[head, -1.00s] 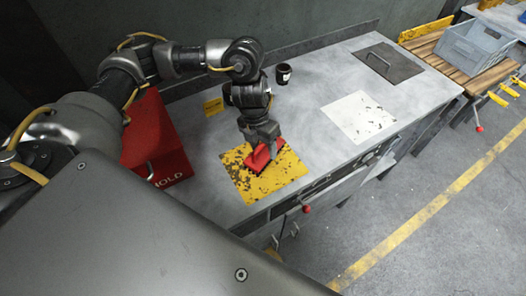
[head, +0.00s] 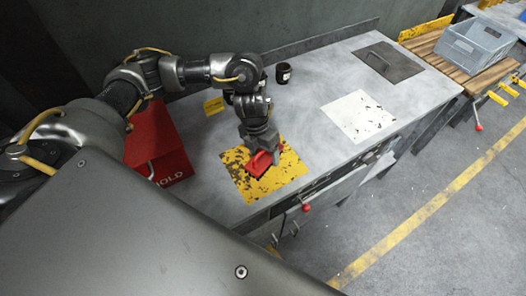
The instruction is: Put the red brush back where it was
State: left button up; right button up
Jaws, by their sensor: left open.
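The red brush (head: 259,163) lies on the worn yellow patch (head: 290,172) on the grey bench top. My left gripper (head: 264,155) is right over the brush, pointing down, with its fingers at the brush. The jaws are open, and the fingers hide part of the brush. I cannot tell whether the fingers touch it. My right gripper does not show.
A red box marked HOLD (head: 158,150) stands left of the yellow patch. A small yellow sign (head: 213,106) and a dark cup (head: 283,73) stand behind. A white patch (head: 358,116) and a handled dark plate (head: 388,62) lie to the right. A grey crate (head: 474,46) sits beyond.

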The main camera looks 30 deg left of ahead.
pick_arm(q)
notch_tip(320, 180, up, 12)
jog(key=a+b, duration=0.1)
jog(key=a, duration=0.1)
jog(key=shift+w+a, duration=0.15)
dwell(0.8)
